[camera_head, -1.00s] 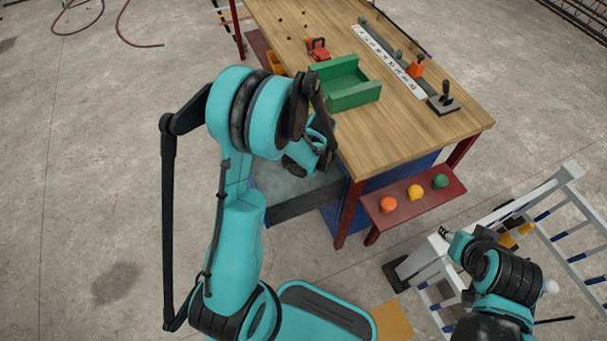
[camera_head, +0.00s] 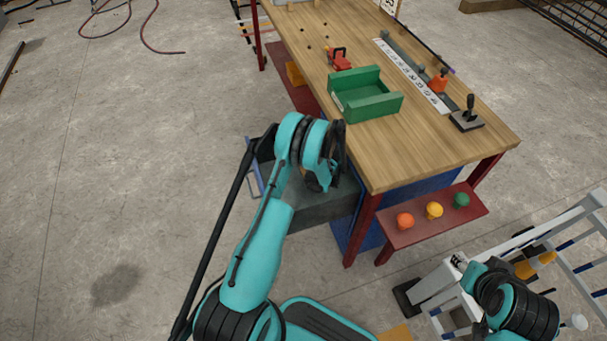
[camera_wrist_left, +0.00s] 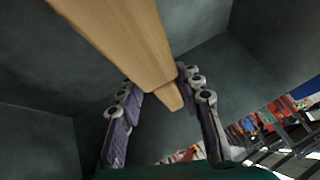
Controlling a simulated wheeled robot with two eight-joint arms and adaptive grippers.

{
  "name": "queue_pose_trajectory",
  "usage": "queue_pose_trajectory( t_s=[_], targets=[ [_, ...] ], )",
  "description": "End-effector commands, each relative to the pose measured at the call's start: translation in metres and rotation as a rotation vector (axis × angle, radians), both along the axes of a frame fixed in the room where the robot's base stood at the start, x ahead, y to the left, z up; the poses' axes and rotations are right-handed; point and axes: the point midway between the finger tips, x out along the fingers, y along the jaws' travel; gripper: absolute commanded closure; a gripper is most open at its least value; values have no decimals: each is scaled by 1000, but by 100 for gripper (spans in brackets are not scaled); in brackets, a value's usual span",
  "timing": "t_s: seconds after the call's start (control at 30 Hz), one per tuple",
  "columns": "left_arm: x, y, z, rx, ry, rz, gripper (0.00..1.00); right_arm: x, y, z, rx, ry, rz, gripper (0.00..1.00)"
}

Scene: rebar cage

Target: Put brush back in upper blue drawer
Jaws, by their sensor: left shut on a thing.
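The wooden brush (camera_wrist_left: 135,45) shows in the left wrist view as a pale wooden piece, with a narrower end between my fingers. My left gripper (camera_wrist_left: 168,100) is shut on it, inside or just over the grey-walled drawer. In the head view, the open drawer (camera_head: 325,203) sticks out to the left from under the workbench, with a blue front edge (camera_head: 254,168).
The workbench (camera_head: 420,150) carries a green open box (camera_head: 368,100), a red tool (camera_head: 340,60) and a black-handled float (camera_head: 467,115). Red, yellow and green knobs sit on a red side shelf (camera_head: 430,225). A white ladder-like frame (camera_head: 440,285) stands at the right. Floor left of the drawer is clear.

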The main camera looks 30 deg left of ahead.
Motion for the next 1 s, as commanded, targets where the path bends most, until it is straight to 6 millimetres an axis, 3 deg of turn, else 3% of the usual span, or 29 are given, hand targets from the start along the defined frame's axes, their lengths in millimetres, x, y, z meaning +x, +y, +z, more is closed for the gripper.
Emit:
queue_pose_trajectory(
  t_s=[0.03, 0.27, 0.5, 0.87, 0.9, 0.97, 1.0],
  targets=[
    [0, 0, -9, 0, 1, -1, 100, 0, 0, -4, 0, 0, 0, 60],
    [0, 0, -24, 0, 1, -1, 100, 0, 0, -9, 0, 0, 0, 60],
    [0, 0, -61, 1, 0, -1, 100, 0, 0, -23, 0, 0, 0, 60],
    [0, 0, -63, 0, 1, -1, 100, 0, 0, -21, 0, 0, 0, 60],
    [0, 0, -63, 0, 0, -1, 60, 0, 0, -22, 0, 0, 0, 60],
    [0, 0, -63, 0, 0, -1, 44, 0, 0, -22, 0, 0, 0, 60],
    [0, 0, -63, 0, 0, -1, 44, 0, 0, -22, 0, 0, 0, 60]
  ],
)
